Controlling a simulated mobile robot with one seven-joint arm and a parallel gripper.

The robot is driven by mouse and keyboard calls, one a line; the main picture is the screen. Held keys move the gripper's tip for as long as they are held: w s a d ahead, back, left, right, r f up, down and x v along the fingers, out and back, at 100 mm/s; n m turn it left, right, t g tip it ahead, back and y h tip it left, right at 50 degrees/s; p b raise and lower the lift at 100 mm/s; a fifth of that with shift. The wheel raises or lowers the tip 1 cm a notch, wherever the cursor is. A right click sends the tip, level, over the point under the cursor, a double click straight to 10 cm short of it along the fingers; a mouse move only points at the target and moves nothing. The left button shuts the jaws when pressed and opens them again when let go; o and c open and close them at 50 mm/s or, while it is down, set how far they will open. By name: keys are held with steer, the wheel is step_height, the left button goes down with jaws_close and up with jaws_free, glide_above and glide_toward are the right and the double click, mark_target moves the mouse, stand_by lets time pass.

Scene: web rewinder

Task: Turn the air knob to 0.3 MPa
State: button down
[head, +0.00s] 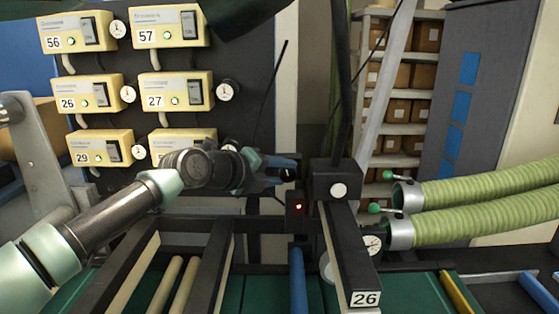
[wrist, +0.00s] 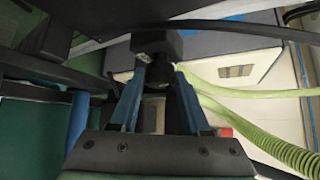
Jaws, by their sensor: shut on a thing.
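My gripper (head: 294,170) reaches in from the left to a black block (head: 336,178) on the machine's post. The block has a plain white round face. In the wrist view, the blue fingers of my gripper (wrist: 160,72) stand on both sides of a small dark part in front of a dark block (wrist: 157,42). They are shut on this part, which appears to be the air knob. The knob is mostly hidden by the fingers, so its angle cannot be told.
A dark box with a red light (head: 297,211) sits just below my gripper. Two green hoses (head: 480,190) with green-knobbed valves come in from the right. Yellow numbered control boxes (head: 178,90) with dials hang behind. Rollers (head: 180,285) lie below left.

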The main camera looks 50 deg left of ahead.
steer(key=shift+w+d+r+m+g+y, duration=0.15)
steer(key=shift+m+g+y, duration=0.15)
steer(key=shift+m+g, duration=0.4)
steer(key=shift+c, duration=1.8)
jaws_free()
steer(key=shift+s+r+b, duration=0.2)
steer(key=shift+s+b, duration=0.4)
steer(key=shift+b, duration=0.05)
steer(key=b+v, duration=0.5)
steer(key=v, duration=0.6)
steer(key=shift+s+d+r+b, duration=0.15)
steer(key=shift+d+r+b, duration=0.1)
steer(key=shift+r+b, duration=0.2)
